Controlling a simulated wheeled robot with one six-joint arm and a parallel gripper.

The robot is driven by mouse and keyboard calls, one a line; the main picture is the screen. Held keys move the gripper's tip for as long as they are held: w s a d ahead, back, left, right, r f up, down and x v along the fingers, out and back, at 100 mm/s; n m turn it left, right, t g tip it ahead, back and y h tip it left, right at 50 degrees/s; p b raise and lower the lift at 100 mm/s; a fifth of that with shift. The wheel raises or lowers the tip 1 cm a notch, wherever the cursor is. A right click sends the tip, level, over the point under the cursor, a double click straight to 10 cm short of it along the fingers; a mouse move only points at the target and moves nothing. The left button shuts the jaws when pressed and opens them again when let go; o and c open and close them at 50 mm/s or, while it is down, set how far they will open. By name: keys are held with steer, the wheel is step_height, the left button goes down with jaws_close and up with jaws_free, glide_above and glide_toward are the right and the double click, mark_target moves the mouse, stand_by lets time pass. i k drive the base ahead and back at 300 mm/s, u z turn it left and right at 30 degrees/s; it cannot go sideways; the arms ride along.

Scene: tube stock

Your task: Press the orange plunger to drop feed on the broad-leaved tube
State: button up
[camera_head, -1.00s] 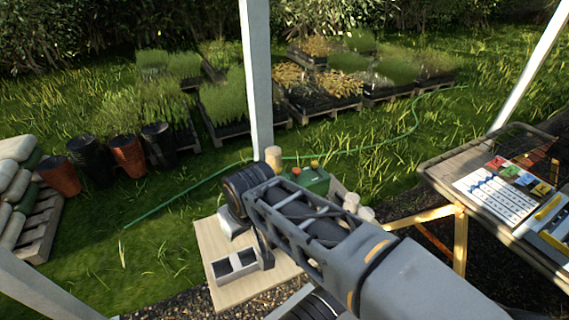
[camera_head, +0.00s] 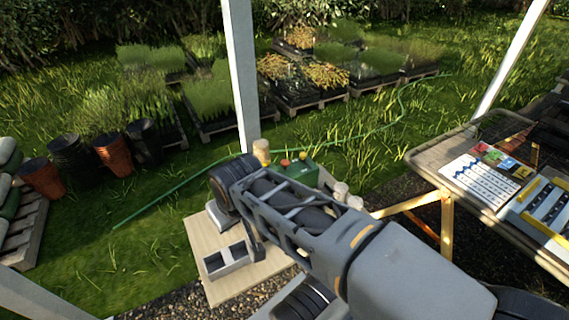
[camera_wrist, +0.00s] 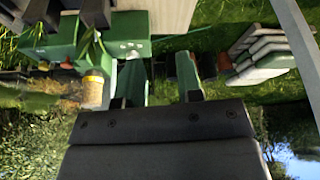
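The green box (camera_head: 300,170) stands on the ground board in the head view. An orange knob (camera_head: 284,163), seemingly the orange plunger, and a yellow knob (camera_head: 303,156) top it. A cream cylinder (camera_head: 261,150) rises beside them. The wrist view is upside down; there the green box (camera_wrist: 130,50) hangs at the upper left, beside a jar with yellowish contents (camera_wrist: 93,92). Dark tubes (camera_wrist: 95,12) with green leaves show there; I cannot tell which is broad-leaved. My gripper (camera_wrist: 162,82) has its two fingers apart with nothing between them. My arm hides part of the board.
A grey two-cell holder (camera_head: 226,260) sits on the pale board (camera_head: 218,290). A white post (camera_head: 241,80) stands behind the box. A folding table (camera_head: 423,157) with labels and trays is at right. A green hose (camera_head: 160,208) crosses the grass, and pots (camera_head: 113,155) stand at left.

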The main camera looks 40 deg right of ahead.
mark_target(284, 162)
steer(key=u, duration=1.85)
steer(key=k, duration=1)
steer(key=z, duration=1.4)
steer(key=i, duration=0.5)
